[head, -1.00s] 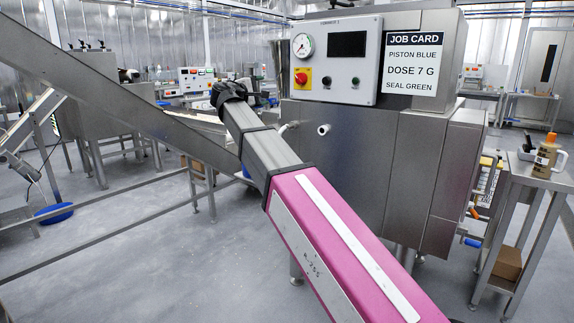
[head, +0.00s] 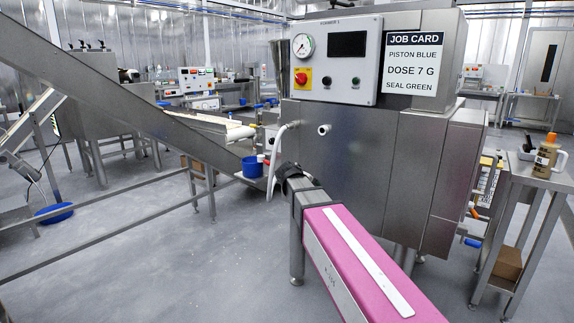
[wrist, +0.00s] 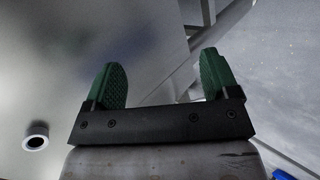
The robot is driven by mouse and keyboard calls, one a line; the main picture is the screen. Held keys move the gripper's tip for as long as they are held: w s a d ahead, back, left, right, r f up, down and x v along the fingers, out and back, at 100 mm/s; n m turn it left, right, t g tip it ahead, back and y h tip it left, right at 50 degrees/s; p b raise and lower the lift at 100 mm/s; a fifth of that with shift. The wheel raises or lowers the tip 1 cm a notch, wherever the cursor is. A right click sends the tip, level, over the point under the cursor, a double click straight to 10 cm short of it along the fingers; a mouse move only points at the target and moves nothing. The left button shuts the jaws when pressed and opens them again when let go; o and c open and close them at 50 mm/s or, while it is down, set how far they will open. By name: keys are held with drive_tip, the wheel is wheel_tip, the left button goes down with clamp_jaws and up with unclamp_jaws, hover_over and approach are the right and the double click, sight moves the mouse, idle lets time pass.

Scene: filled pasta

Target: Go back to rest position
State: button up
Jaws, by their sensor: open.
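My gripper shows in the wrist view (wrist: 162,85) with its two green ridged fingers spread apart. Nothing is between them. Beyond the fingers are a grey metal surface and a pale floor. In the head view my pink and grey arm reaches up from the bottom right to just in front of the steel machine; the fingers cannot be made out there. The steel machine (head: 345,165) carries a control panel (head: 335,60) and a job card (head: 412,62) reading "PISTON BLUE, DOSE 7 G, SEAL GREEN".
A metal chute (head: 130,105) slopes down from the upper left towards the machine. A short pipe stub (head: 324,129) juts from the machine front. A blue cup (head: 252,166) sits left of the machine.

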drive_tip(key=s+d+f+m+g+y, duration=0.3)
drive_tip(key=s+d+f+m, duration=0.1)
drive_tip(key=s+f, duration=0.7)
drive_tip(key=s+d+f+m+g+y, duration=0.3)
drive_tip(key=s+d+f, duration=0.3)
drive_tip(key=s+f, duration=0.5)
wheel_tip(320, 180, down, 3)
drive_tip(key=shift+m+g+y, duration=0.3)
drive_tip(key=shift+m, duration=0.2)
